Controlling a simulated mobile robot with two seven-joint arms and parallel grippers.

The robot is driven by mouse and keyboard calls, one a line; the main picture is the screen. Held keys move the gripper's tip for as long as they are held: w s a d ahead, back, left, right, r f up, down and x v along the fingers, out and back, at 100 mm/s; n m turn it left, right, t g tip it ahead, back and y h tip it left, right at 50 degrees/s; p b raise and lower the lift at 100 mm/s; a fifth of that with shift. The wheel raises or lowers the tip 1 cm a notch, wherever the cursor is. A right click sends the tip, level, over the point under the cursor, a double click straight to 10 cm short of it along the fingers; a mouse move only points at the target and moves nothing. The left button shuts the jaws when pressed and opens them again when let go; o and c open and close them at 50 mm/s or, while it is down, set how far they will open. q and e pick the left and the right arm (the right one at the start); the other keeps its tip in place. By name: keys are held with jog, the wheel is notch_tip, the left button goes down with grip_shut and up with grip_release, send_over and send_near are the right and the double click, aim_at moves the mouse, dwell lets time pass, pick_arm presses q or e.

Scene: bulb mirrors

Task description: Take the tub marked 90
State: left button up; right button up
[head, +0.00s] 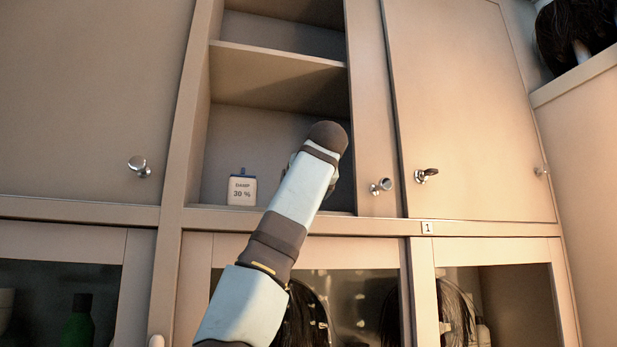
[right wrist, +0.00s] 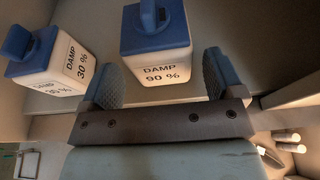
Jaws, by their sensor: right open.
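The tub marked DAMP 90 % (right wrist: 159,66), white with a blue lid and knob, stands in the right wrist view just ahead of my right gripper (right wrist: 160,82). The gripper is open, one finger on each side of the tub's lower front. I cannot tell whether either finger touches it. A similar tub marked DAMP 30 % (right wrist: 47,72) stands to its left, outside the left finger. In the head view the DAMP 30 % tub (head: 242,188) stands on the bottom shelf of the open cabinet. There my right arm hides the other tub and most of the gripper. My left gripper is not in view.
The open cabinet's upper shelf (head: 275,78) lies above the arm. A frame post (head: 190,110) and the right side panel (head: 368,120) bound the opening. Glass-fronted cabinets are below.

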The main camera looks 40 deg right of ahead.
jog(key=shift+x, duration=1.1)
jog(key=shift+w+d+f, duration=0.1)
jog(key=shift+w+d, duration=0.05)
jog(key=shift+w, duration=0.05)
jog(key=c, duration=0.8)
jog(key=shift+r+p, duration=0.2)
jog(key=shift+p, duration=0.1)
jog(key=shift+r+p, duration=0.8)
jog(key=shift+r, duration=0.25)
jog(key=shift+s, duration=0.1)
